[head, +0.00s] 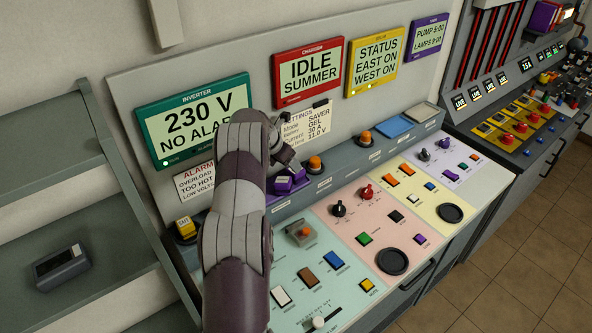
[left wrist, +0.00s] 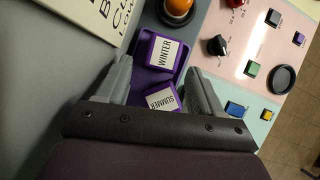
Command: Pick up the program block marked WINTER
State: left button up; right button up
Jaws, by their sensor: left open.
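The program block marked WINTER (left wrist: 163,53) is purple with a white label and sits in a purple tray (left wrist: 180,72) in the left wrist view. A second purple block, marked SUMMER (left wrist: 160,100), lies turned at an angle in the same tray, nearer my gripper. My left gripper (left wrist: 158,67) is open, its fingers on either side of the tray; nothing is held. In the head view, purple blocks (head: 284,186) show beside my left arm, which partly hides the tray; their labels are not readable there. My right gripper is in neither view.
An orange button (left wrist: 179,8) stands just past the tray. A sign panel (left wrist: 98,22) leans at the left. The sloped console (head: 372,235) carries knobs and switches. Displays, including a red one reading IDLE SUMMER (head: 309,75), hang above. A grey shelf (head: 110,277) stands left.

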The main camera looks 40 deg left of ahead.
pick_arm(q)
jog(key=shift+a+f, duration=0.15)
jog(key=shift+a, duration=0.05)
jog(key=shift+w+d+f+p, duration=0.4)
jog(key=shift+w+d+p, duration=0.1)
jog(key=shift+p, duration=0.75)
jog(key=x, duration=0.3)
jog(key=shift+w+d+f, duration=0.1)
jog(key=shift+w+f, duration=0.1)
jog(key=shift+f, duration=0.1)
jog(key=shift+a, duration=0.2)
jog(key=shift+s, duration=0.15)
jog(key=c, duration=0.5)
jog(key=shift+d, duration=0.1)
jog(key=c, duration=0.4)
jog(key=shift+d, duration=0.1)
jog(key=shift+r+p, duration=0.25)
jog(key=shift+p, duration=0.05)
